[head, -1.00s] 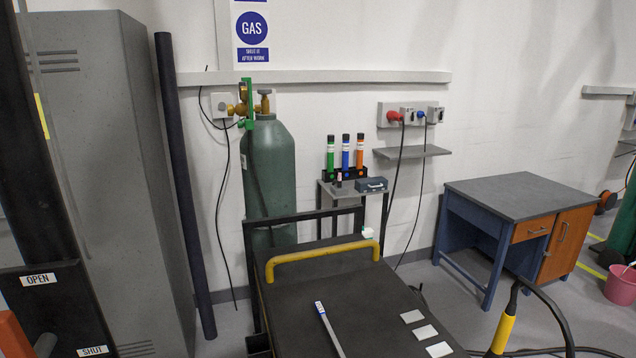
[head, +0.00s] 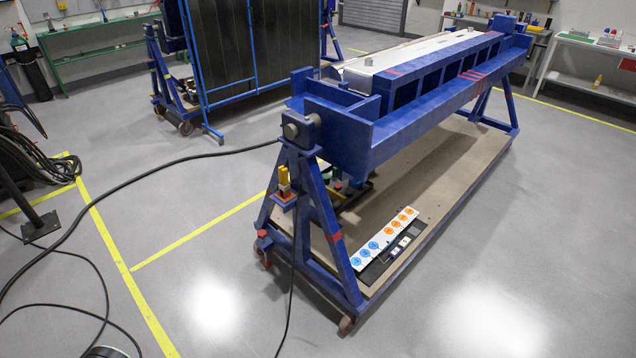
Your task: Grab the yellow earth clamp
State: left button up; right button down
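A small yellow clamp (head: 284,178), which looks like the earth clamp, sits upright on the near end frame of the blue rotary jig (head: 318,205). It rests at a small blue ledge with a red part beneath it. A black cable hangs down to the floor just below it. The clamp is small in the head view, so how it grips the frame cannot be told. Neither of my grippers shows in the head view.
The jig stands on castors with a wooden base board (head: 430,190) carrying a strip of blue and orange discs (head: 385,238). Black cables (head: 110,190) cross the floor at left. A blue-framed dark screen (head: 235,45) stands behind. Grey floor in front is mostly clear.

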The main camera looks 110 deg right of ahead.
aim_at(284, 186)
jog(key=z, duration=3.35)
jog(key=i+j, duration=0.2)
jog(key=i, duration=0.2)
jog(key=i+j, duration=0.15)
jog(key=i, duration=0.25)
jog(key=i+j, duration=0.2)
jog(key=i, duration=0.2)
